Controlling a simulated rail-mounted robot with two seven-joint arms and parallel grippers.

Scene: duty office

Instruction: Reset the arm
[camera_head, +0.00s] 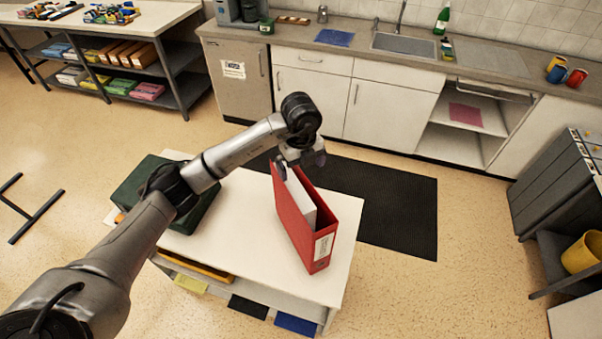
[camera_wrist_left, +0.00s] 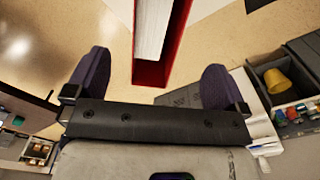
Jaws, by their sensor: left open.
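My left arm reaches in from the lower left in the head view. My left gripper (camera_head: 303,163) is above the far end of a red binder (camera_head: 322,252) that stands on a white-topped table (camera_head: 233,237). The binder holds a white block of paper (camera_head: 300,200). In the left wrist view the two dark fingers of my left gripper (camera_wrist_left: 155,80) are spread apart with nothing between their tips. The red binder (camera_wrist_left: 178,45) shows beyond them. I cannot tell whether a finger touches it. My right gripper is in neither view.
A dark green case (camera_head: 150,190) sits on the table's left, partly behind my arm. A black mat (camera_head: 400,215) lies on the floor beyond. A counter with a sink (camera_head: 405,44) runs along the back. A dark grey unit (camera_head: 555,185) stands at right.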

